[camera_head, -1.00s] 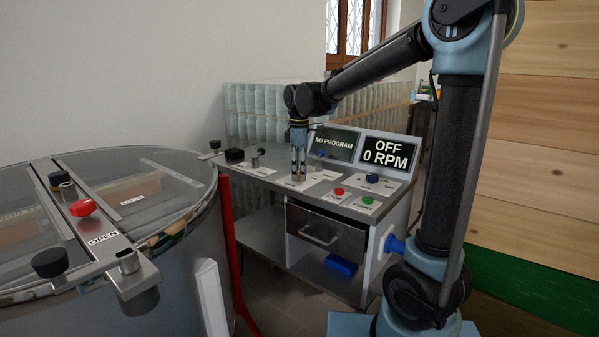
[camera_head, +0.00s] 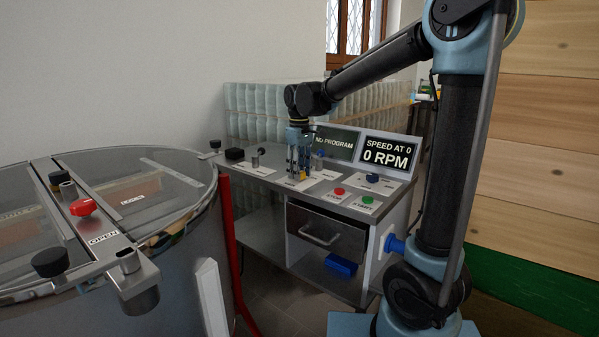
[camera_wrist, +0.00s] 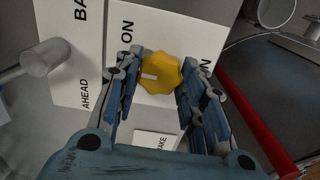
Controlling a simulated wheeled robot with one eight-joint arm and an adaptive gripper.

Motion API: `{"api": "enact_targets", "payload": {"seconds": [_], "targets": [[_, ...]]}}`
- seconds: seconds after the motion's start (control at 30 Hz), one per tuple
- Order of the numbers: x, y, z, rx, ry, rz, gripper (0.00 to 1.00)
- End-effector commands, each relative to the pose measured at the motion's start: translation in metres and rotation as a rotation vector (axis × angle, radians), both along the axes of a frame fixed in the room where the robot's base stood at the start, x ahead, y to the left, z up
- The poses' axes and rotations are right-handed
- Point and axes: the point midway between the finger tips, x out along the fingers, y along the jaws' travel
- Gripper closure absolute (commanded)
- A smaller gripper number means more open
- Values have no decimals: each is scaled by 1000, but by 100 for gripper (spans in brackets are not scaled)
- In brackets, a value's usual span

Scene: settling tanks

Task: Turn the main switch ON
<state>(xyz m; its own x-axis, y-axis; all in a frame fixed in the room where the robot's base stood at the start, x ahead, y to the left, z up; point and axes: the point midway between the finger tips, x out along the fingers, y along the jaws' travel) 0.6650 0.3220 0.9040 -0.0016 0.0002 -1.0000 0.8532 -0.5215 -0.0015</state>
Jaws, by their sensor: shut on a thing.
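The main switch is a yellow octagonal knob (camera_wrist: 165,76) on a white plate, between my gripper's fingers in the wrist view. Its white pointer mark faces the left of that view. An "ON" label (camera_wrist: 127,28) shows beyond the left finger, and part of another label shows by the right finger. My gripper (camera_head: 299,176) points down onto the console top and is shut on the knob. In the head view the fingers hide most of the knob. The display (camera_head: 388,152) reads "SPEED AT 0" and "0 RPM".
A second display (camera_head: 334,143) reads "NO PROGRAM". Red (camera_head: 339,191), green (camera_head: 367,199) and blue (camera_head: 372,178) controls sit right of my gripper. A black knob (camera_head: 235,155) and a metal lever (camera_head: 256,160) are left. A large round tank (camera_head: 190,250) stands at left.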

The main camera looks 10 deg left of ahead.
Motion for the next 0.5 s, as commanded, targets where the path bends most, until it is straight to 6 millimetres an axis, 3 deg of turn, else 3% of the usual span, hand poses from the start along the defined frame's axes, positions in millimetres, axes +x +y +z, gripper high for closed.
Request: {"api": "enact_targets", "payload": {"seconds": [0.5], "targets": [[3, 0, 1, -1, -6, -438, 87]]}}
